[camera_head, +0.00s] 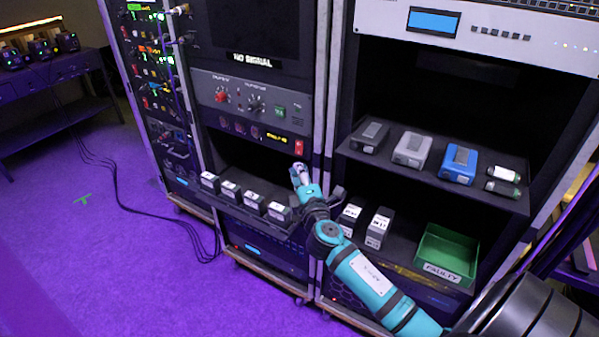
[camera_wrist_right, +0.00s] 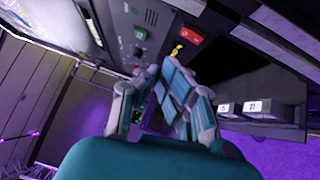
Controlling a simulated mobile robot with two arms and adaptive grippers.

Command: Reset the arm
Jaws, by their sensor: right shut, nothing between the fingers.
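My right arm, teal and grey, comes in from the lower right in the head view. Its gripper (camera_head: 299,172) is in front of the middle rack, just below the red rocker switch (camera_head: 299,147) and near the right end of the shelf with small boxes. In the right wrist view the gripper (camera_wrist_right: 168,95) is shut with nothing in it. The red switch (camera_wrist_right: 188,39) shows beyond the fingers there, with a yellow-lit display beside it. I cannot tell whether the fingertips touch the panel. My left gripper is not in view.
Small labelled boxes (camera_head: 230,190) stand on the middle rack's shelf, left of my gripper. The right rack holds a shelf with grey and blue devices (camera_head: 459,165), and below it a green FAULTY bin (camera_head: 446,254). Black cables lie on the floor at left; open floor surrounds them.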

